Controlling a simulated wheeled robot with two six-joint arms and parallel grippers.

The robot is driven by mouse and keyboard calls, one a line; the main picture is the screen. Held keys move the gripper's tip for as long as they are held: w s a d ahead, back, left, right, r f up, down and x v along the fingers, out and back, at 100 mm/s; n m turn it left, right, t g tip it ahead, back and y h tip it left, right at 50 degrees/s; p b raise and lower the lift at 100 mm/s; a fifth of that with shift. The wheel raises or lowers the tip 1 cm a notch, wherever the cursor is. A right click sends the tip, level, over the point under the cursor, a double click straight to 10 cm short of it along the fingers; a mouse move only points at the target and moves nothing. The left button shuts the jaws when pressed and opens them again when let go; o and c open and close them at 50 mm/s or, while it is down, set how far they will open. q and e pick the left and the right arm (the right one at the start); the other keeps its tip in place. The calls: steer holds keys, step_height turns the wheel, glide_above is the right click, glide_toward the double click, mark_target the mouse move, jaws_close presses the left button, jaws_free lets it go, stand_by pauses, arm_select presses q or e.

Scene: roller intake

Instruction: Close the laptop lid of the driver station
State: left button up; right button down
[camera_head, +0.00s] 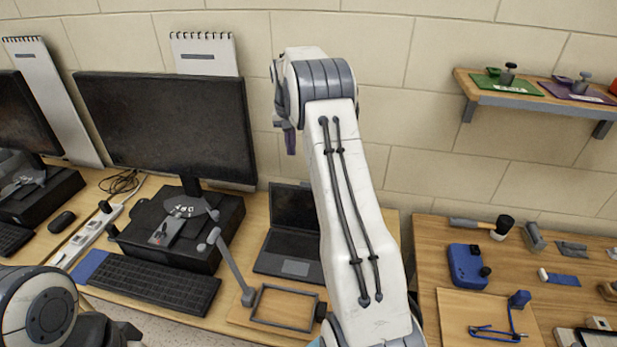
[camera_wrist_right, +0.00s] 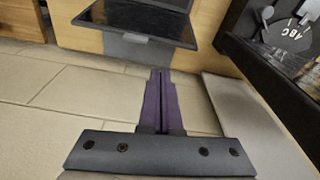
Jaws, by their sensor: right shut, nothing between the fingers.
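The laptop (camera_head: 290,235) stands open on the wooden desk, its dark screen (camera_head: 294,206) raised towards the wall and its keyboard facing up. In the right wrist view the laptop (camera_wrist_right: 140,20) shows at the top, beyond my fingertips and partly cut off. My right gripper (camera_head: 291,143) is high near the wall, above and behind the laptop screen. Its purple fingers (camera_wrist_right: 160,75) are closed together and hold nothing. They look apart from the laptop. My right arm hides the laptop's right side in the head view. My left arm enters at the lower left; its fingers do not show.
A large monitor (camera_head: 170,125) and black computer box (camera_head: 180,225) stand left of the laptop. A lamp arm (camera_head: 230,262) and grey frame (camera_head: 284,308) are in front. A wall shelf (camera_head: 535,92) and a second table (camera_head: 430,240) are right.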

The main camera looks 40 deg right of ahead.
steer(key=s+d+f+m, duration=0.1)
steer(key=d+f+m, duration=0.1)
steer(key=d, duration=0.5)
step_height(320, 180, down, 9)
steer(key=s+a+p, duration=0.1)
steer(key=a+p, duration=0.1)
steer(key=p, duration=0.2)
steer(key=shift+s+n+p, duration=0.25)
steer(key=shift+n+p, duration=0.05)
steer(key=shift+p, duration=0.1)
